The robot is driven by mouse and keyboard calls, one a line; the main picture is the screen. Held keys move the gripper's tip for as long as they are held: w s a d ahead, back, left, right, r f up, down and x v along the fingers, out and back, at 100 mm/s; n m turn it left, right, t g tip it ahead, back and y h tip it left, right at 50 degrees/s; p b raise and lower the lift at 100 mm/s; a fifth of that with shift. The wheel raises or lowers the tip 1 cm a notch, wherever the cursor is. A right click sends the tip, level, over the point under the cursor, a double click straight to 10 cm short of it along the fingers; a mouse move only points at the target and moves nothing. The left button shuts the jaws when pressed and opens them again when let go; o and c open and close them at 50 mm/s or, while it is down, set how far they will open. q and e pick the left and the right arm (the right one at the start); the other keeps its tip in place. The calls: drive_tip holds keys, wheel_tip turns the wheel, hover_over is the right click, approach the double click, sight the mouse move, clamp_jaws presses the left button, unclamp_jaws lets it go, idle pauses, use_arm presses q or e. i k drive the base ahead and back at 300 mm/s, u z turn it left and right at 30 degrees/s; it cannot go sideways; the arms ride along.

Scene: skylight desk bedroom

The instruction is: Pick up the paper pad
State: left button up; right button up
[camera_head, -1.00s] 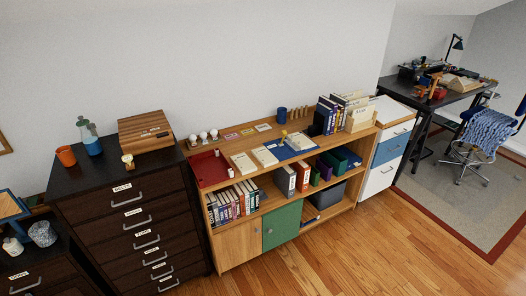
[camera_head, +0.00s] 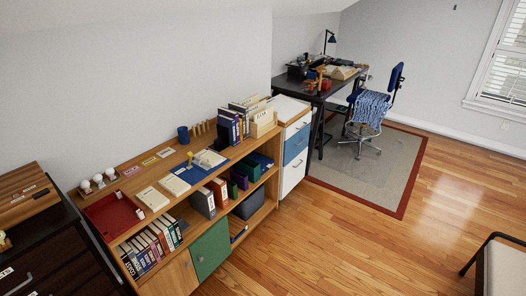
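Two cream pad-like blocks lie flat on top of the wooden shelf unit (camera_head: 130,168). One pad-like block (camera_head: 152,198) lies beside the red tray, and the other (camera_head: 174,185) lies at the left end of the blue mat. A further pale flat item (camera_head: 209,159) lies on the blue mat (camera_head: 196,173), near a small yellow item. I cannot tell which of these is the paper pad. A white stack also lies on top of the drawer unit at the right. Neither of my grippers is in view.
A red tray (camera_head: 112,216) and a dark blue cup (camera_head: 183,135) stand on the shelf top, with upright books (camera_head: 229,126) at its right end. A dark drawer chest is at the left. Open wooden floor (camera_head: 290,250) lies in front; a chair (camera_head: 503,268) is at bottom right.

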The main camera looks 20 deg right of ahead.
sight(215, 159)
drive_tip(key=z, duration=0.55)
drive_tip(key=i, duration=1.35)
drive_tip(key=u, duration=0.3)
